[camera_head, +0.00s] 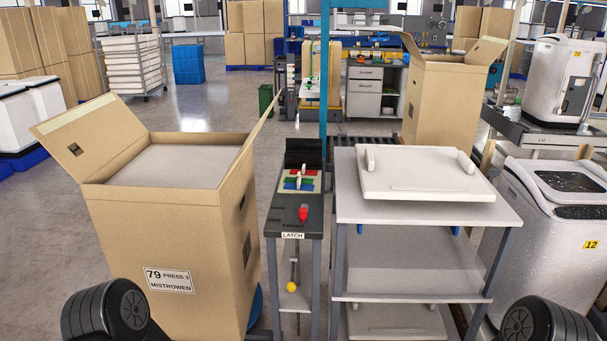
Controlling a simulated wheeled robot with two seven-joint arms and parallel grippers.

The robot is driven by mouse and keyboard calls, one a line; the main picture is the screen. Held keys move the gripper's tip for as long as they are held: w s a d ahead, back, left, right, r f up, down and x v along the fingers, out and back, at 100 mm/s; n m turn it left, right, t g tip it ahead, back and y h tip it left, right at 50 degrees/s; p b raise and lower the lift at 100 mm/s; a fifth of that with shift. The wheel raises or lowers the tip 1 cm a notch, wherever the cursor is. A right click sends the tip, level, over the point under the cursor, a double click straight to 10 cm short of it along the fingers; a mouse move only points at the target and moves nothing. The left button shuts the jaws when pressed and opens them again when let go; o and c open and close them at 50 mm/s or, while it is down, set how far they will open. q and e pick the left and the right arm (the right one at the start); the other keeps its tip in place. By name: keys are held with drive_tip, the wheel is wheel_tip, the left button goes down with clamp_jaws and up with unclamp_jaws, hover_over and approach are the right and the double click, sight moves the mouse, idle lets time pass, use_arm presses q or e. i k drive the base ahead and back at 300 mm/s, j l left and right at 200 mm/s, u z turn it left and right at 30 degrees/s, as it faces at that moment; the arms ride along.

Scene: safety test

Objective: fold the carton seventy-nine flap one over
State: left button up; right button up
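Carton seventy-nine (150,235) is a tall brown box at the left front, with a white label (169,280) reading "79 PRESS 3 MISTROWEN". Its top is open, and a flat pale grey surface (175,165) shows inside, just below the rim. A wide flap (90,136) with a dark slot leans up and outward on the left. Another flap (262,112), seen nearly edge-on, stands up and tilts outward on the right. I cannot read which is flap one. Neither gripper shows; only dark ribbed parts, probably of my arms, are at the bottom corners.
A narrow black stand (296,215) marked "LATCH" with a red knob is close right of the carton. A white-topped shelf table (350,205) with a white lid (422,172) is beyond it. Another open carton (438,105) stands behind. Clear floor (195,112) lies behind the carton.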

sight(85, 138)
drive_tip(key=i+j, duration=0.15)
drive_tip(key=j, duration=0.25)
drive_tip(key=i+j, duration=0.2)
drive_tip(key=j, duration=0.15)
drive_tip(key=i+j, duration=0.15)
drive_tip(key=j, duration=0.25)
drive_tip(key=i+j, duration=0.15)
drive_tip(key=j, duration=0.2)
drive_tip(key=i+j, duration=0.15)
drive_tip(key=j, duration=0.25)
drive_tip(key=i+j, duration=0.2)
drive_tip(key=j, duration=0.15)
drive_tip(key=i+j, duration=0.15)
drive_tip(key=j, duration=0.25)
